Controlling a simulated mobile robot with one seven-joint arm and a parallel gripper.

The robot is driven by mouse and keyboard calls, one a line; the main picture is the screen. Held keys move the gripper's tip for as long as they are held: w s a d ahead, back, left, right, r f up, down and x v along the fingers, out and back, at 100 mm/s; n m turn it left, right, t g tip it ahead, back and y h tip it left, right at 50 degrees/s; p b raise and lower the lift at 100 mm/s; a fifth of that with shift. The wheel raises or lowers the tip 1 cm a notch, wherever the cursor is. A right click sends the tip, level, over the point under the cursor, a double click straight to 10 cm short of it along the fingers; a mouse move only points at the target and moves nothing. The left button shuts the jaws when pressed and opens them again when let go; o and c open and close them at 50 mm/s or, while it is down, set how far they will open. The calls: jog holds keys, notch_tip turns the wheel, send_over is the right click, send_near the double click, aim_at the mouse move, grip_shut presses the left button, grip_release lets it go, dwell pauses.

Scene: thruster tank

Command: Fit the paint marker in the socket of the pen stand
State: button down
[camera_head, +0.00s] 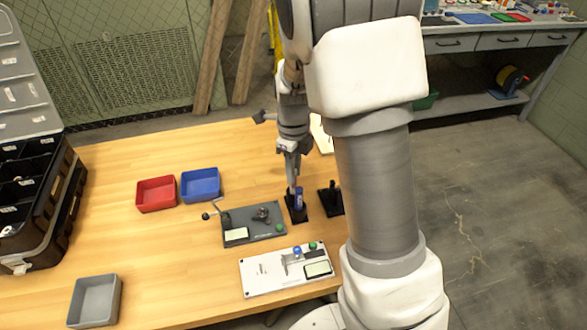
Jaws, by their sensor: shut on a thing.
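The paint marker (299,200) is a small upright blue piece on the right part of the wooden table. My gripper (293,187) points down at it and is shut on it. A black stand (299,216) with a flat base is directly below the marker. A second black stand (331,204) with a short upright part is just to the right, partly hidden by my arm. I cannot tell which of the two is the pen stand, nor whether the marker's lower end is inside a socket or above it.
A dark grey fixture (240,222) with a lever stands left of the marker. A white panel (262,277) lies nearer the front edge. Red (156,194) and blue (201,184) bins, a grey bin (94,301) and a large black case (40,215) are further left.

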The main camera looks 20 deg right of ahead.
jog(key=shift+f, duration=0.6)
dwell(0.3)
jog(key=c, duration=0.7)
grip_release()
jog(key=shift+r, duration=0.1)
notch_tip(320, 180, up, 21)
jog(key=p, duration=0.8)
